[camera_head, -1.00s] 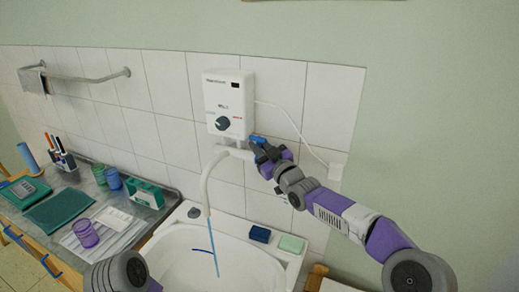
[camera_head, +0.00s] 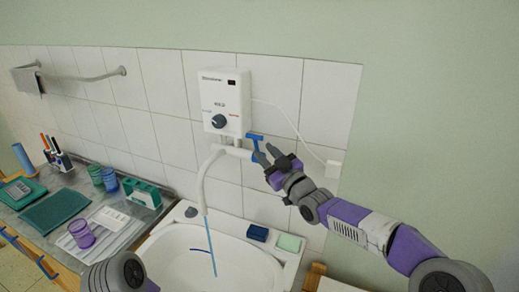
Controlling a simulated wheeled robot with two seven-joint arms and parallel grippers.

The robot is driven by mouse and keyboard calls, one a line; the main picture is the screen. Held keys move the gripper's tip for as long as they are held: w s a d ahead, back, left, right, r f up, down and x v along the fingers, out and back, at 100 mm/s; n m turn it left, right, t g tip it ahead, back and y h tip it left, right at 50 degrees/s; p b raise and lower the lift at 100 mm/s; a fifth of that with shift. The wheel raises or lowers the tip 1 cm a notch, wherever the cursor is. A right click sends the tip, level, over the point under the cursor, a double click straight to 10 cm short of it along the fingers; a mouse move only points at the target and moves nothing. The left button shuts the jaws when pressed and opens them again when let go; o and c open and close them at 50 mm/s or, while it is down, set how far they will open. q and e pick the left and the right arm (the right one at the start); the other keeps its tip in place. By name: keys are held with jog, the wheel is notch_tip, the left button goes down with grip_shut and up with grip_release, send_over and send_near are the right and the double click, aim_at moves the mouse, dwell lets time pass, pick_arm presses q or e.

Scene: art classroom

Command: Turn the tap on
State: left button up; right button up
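The tap is a white curved spout (camera_head: 203,182) below a white water heater (camera_head: 226,101) on the tiled wall. Its blue T-shaped handle (camera_head: 254,136) stands at the right end of the tap body. A thin blue stream of water (camera_head: 212,246) runs from the spout into the white basin (camera_head: 180,250). My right gripper (camera_head: 268,154) is just right of and below the handle, its fingers apart and nothing between them. It looks clear of the handle, though the gap is small. My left gripper is not in view; only a part of my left arm shows at the bottom.
A blue sponge (camera_head: 257,233) and a green one (camera_head: 289,243) lie on the basin's right rim. A towel rail (camera_head: 85,77) is on the wall.

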jog(key=shift+v, duration=1.15)
